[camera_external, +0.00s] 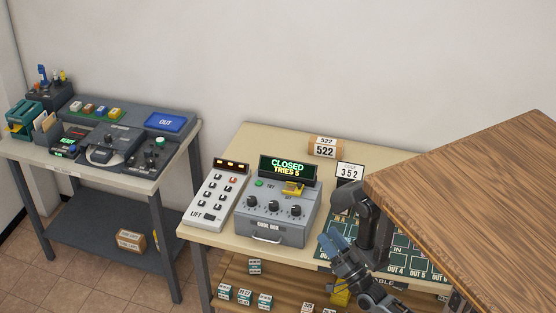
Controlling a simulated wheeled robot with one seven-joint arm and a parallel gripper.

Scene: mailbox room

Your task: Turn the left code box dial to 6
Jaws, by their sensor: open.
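The grey code box (276,219) stands on the cream table. Its display (288,168) reads "CLOSED TRIES 5". Three black dials sit in a row on its sloped face; the left dial (251,202) is nearest the white keypad. The number that the left dial points to is too small to read. My gripper (334,245) is in front of the table's right part, to the right of the code box and apart from it. It is open, with nothing seen between its fingers.
A white keypad marked "LIFT" (217,197) stands close left of the code box. A card reading "352" (349,171) and a "522" roll (324,148) are behind. A wooden panel (470,175) blocks the right. Small blocks lie on the lower shelf.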

